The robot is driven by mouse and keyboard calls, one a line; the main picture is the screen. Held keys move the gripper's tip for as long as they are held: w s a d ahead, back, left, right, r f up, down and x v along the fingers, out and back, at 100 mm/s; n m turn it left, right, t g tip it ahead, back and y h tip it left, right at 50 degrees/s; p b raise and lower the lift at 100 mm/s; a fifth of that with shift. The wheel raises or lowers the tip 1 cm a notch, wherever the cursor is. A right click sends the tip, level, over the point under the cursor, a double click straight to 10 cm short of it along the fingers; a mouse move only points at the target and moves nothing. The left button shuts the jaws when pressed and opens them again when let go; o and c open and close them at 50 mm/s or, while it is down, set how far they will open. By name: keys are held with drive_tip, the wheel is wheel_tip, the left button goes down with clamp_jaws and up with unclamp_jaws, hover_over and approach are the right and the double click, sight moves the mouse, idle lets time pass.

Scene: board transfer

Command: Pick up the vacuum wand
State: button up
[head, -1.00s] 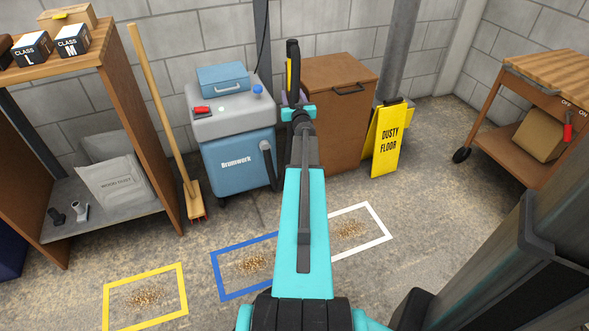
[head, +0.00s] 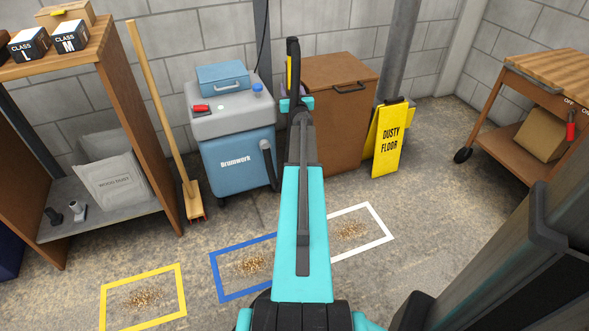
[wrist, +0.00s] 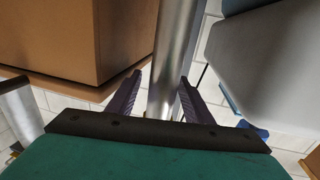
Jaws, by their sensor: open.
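The vacuum wand shows in the head view as an upright black handle (head: 293,52) with a yellow strip, between the blue vacuum (head: 237,150) and the brown cabinet. Its lower part is hidden behind my arm. In the wrist view a shiny metal tube (wrist: 176,55), seemingly the wand's, runs between my two dark fingers. My gripper (wrist: 161,92) is open around this tube, with a gap showing on each side. In the head view my gripper (head: 297,103) is at the wand, just below its handle.
The brown cabinet (head: 345,125) stands close on the right, with a yellow sign (head: 388,140) beyond it. A broom (head: 165,120) leans by the shelf (head: 110,235) at left. A wooden cart (head: 510,140) stands at right. Taped floor frames hold dust piles.

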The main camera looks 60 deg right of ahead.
sight(292, 81)
drive_tip(key=c, duration=1.1)
drive_tip(key=shift+r, duration=0.15)
drive_tip(key=r+p, duration=0.2)
drive_tip(key=r, duration=0.1)
drive_tip(key=shift+s+a+r+p, duration=0.2)
drive_tip(key=shift+s+r+p, duration=0.05)
drive_tip(key=shift+s+p, duration=0.15)
drive_tip(key=s+a+p, duration=0.1)
drive_tip(key=s+a, duration=0.1)
drive_tip(key=s, duration=0.2)
drive_tip(key=s+a+p, duration=0.2)
drive_tip(key=s, duration=0.3)
drive_tip(key=s+a+r+p, duration=0.1)
drive_tip(key=s+a, duration=0.2)
drive_tip(key=s, duration=0.1)
drive_tip(key=shift+s+r+p, duration=0.1)
drive_tip(key=shift+s+p, duration=0.05)
drive_tip(key=shift+p, duration=0.15)
